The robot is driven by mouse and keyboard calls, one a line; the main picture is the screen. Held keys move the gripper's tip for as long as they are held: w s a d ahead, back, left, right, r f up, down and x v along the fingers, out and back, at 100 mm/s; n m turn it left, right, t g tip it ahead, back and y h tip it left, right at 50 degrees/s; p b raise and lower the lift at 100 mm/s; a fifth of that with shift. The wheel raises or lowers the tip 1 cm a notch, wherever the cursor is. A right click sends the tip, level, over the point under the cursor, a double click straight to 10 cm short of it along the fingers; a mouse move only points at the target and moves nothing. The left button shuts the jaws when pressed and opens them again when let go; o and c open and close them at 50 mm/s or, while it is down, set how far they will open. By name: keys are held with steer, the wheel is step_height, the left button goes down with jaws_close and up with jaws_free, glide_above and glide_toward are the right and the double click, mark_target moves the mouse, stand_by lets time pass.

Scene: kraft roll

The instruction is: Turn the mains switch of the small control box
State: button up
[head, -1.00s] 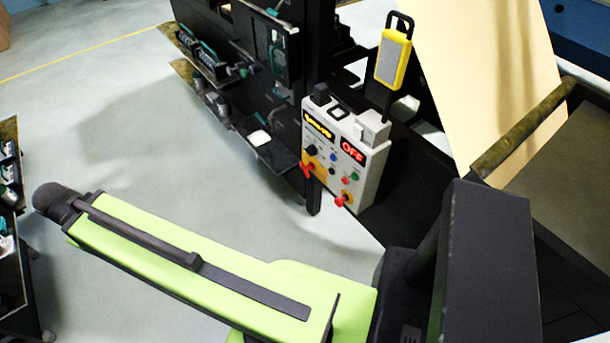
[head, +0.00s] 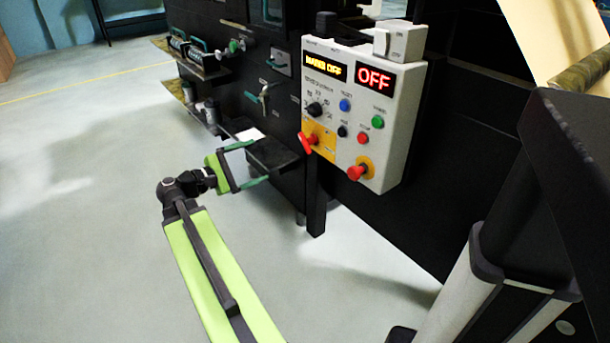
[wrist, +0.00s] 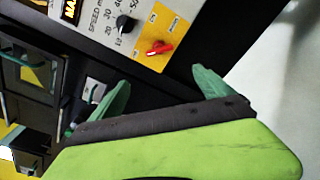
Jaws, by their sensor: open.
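The small control box (head: 390,105) is a pale grey box on the dark machine, in the middle of the head view. Its displays read "MAINS OFF" and "OFF". The mains switch (head: 308,143) is a red rotary handle on a yellow plate at the box's lower left corner; it also shows in the wrist view (wrist: 159,47). My gripper (head: 260,168) is open and empty, left of and below the switch in the head view, apart from it. In the wrist view its green fingers (wrist: 160,90) stand apart, below the switch.
A black speed knob (head: 315,109) sits just above the switch. A red mushroom button (head: 356,172) juts out at the box's lower right. A dark shelf (head: 272,154) sticks out close to my gripper. The floor (head: 110,190) on the left is clear.

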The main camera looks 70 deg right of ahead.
mark_target(305, 143)
steer(key=shift+g, duration=0.5)
steer(key=x, duration=1.9)
steer(key=shift+a, duration=0.1)
